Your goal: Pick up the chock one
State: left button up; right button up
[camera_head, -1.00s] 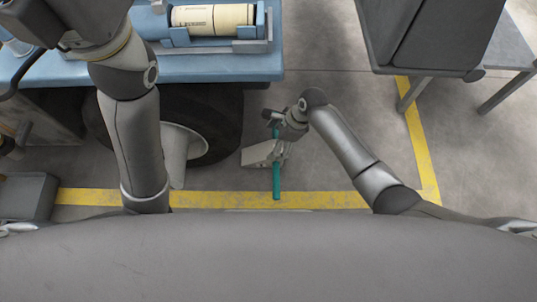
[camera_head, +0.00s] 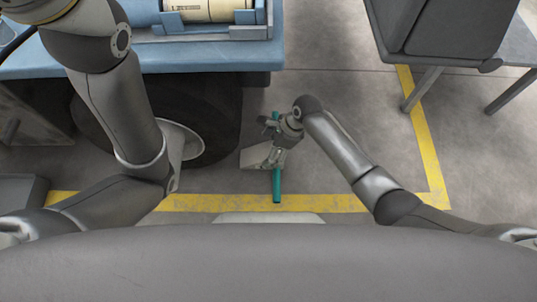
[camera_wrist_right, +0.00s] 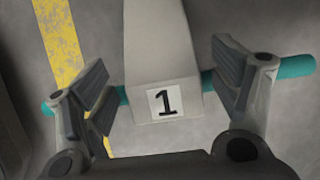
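Chock one is a pale grey wedge (camera_head: 255,157) on the floor beside the wheel, with a teal rod (camera_head: 277,188) through it. In the right wrist view the chock (camera_wrist_right: 162,55) shows a white label with a black "1", and the rod (camera_wrist_right: 295,67) sticks out on both sides. My right gripper (camera_head: 276,138) is over the chock. In the wrist view its two fingers (camera_wrist_right: 162,82) stand open on either side of the chock's labelled end, with gaps between pads and chock. My left gripper is out of view; only its arm shows at the left.
A dark tyre (camera_head: 215,115) stands just left of the chock, under a blue cart (camera_head: 200,62) carrying a cream cylinder (camera_head: 210,10). A yellow floor line (camera_head: 340,203) runs in front. A grey cabinet on legs (camera_head: 435,30) stands at the right. Floor right of the chock is clear.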

grip_shut()
jog(key=shift+r, duration=0.1)
jog(key=shift+r, duration=0.15)
dwell(0.3)
